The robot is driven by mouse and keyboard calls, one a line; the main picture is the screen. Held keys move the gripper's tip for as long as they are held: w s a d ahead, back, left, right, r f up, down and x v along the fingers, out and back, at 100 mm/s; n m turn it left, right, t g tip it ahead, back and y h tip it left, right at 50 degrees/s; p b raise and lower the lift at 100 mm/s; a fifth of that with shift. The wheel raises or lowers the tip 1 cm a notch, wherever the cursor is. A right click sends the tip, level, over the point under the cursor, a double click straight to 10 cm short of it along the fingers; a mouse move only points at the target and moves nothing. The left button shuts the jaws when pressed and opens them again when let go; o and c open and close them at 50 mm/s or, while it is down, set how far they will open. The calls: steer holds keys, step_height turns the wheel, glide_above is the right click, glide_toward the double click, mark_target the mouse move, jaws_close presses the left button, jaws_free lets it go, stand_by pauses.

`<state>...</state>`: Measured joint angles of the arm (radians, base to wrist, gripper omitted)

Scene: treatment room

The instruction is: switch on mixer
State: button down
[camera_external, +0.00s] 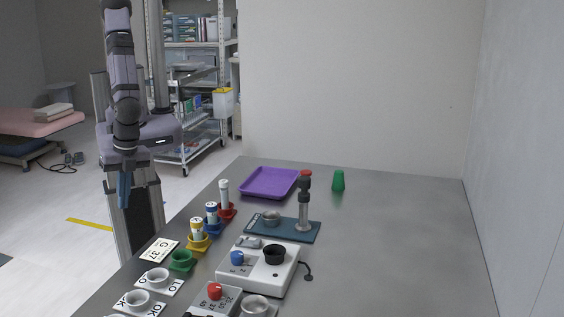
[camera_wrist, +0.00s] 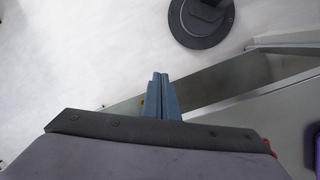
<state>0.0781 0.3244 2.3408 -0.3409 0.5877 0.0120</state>
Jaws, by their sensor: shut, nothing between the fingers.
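A white box-shaped device, which looks like the mixer (camera_external: 260,283), stands on the grey table. It has a blue knob (camera_external: 237,257), a black cup (camera_external: 274,253) and a small grey part on top. Whether it is on cannot be told. My gripper (camera_external: 124,190) hangs at the left, beyond the table's left edge and well apart from the mixer, pointing down. In the wrist view its blue fingers (camera_wrist: 160,80) are together and empty, over the floor. The mixer is not in the wrist view.
Behind the mixer are a blue-green base with an upright post (camera_external: 304,215), a purple tray (camera_external: 268,184) and a green cup (camera_external: 338,180). Several coloured holders (camera_external: 181,261) line the left. A grey device with a red knob (camera_external: 214,291) is in front. The table's right side is clear.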

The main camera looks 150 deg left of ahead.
steer(key=w+a+r+n+t+y, duration=0.2)
steer(key=w+n+t, duration=0.45)
steer(key=w, duration=1.55)
steer(key=w+a+r+t+y, duration=0.1)
steer(key=a+r+y, duration=0.2)
steer(key=a, duration=0.4)
steer(key=w+a+r+t+y, duration=0.1)
steer(key=a+r+y, duration=0.3)
steer(key=a, duration=0.4)
steer(key=shift+w+a+r, duration=0.3)
steer(key=shift+w+r, duration=0.15)
steer(key=shift+r, duration=0.35)
